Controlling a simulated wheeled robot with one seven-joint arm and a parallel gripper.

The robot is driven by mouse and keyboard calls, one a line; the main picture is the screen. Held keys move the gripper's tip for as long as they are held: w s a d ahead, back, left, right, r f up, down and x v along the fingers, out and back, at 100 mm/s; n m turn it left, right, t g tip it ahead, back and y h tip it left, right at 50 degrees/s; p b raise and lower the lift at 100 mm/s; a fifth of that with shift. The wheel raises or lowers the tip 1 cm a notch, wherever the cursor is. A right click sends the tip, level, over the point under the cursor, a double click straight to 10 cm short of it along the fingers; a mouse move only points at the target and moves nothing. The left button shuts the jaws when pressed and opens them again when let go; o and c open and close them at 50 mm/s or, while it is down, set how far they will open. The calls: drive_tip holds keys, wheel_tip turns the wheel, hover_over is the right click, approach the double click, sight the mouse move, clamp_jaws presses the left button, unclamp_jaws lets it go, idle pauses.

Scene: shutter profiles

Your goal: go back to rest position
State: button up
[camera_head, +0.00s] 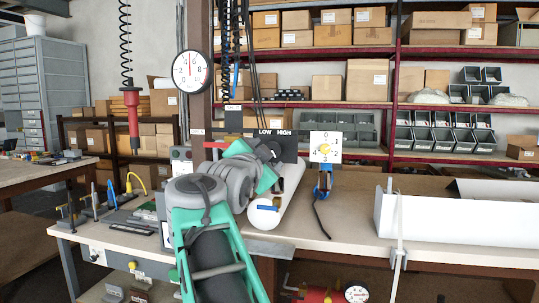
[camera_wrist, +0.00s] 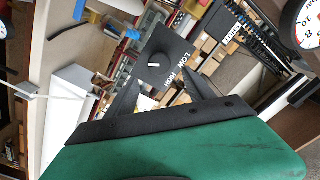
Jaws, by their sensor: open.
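My gripper (camera_wrist: 160,88) shows in the wrist view as two dark fingers spread apart, with nothing between them. Beyond the fingertips is a black panel (camera_wrist: 168,50) marked LOW and HIGH, with a dark round knob (camera_wrist: 154,64) bearing a white mark. In the head view my green and grey arm reaches up from the bottom centre to the same panel (camera_head: 289,154). The arm hides part of the panel, and the gripper's fingers are hard to make out there. I cannot tell the exact gap between fingertips and knob.
A workbench (camera_head: 350,236) runs across the view. A white cylinder (camera_head: 284,197) lies beside my arm. A long white box (camera_head: 455,228) occupies the right. A red tool (camera_head: 133,115) hangs at left.

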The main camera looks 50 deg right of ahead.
drive_tip(key=shift+s+a, duration=0.1)
drive_tip(key=shift+a, duration=0.15)
drive_tip(key=w+a+f+n+t+y+p, duration=0.1)
drive_tip(key=w+a+f+n+y+p, duration=0.45)
drive_tip(key=a, duration=0.35)
drive_tip(key=w+a+f+n+t+y+p, duration=0.1)
drive_tip(key=w+a+f+n+y+p, duration=0.4)
drive_tip(key=a, duration=0.4)
drive_tip(key=s+a+f+n+g+y+p, duration=0.3)
drive_tip(key=s+a+f+n, duration=0.3)
drive_tip(key=a, duration=0.5)
drive_tip(key=s+a+f+n+g+y+p, duration=0.2)
drive_tip(key=s+a+f+n+p, duration=0.4)
drive_tip(key=a, duration=0.5)
wheel_tip(320, 180, down, 3)
drive_tip(key=shift+s+r+g+y, duration=0.1)
drive_tip(key=shift+s+g+y, duration=0.4)
drive_tip(key=shift+s, duration=0.6)
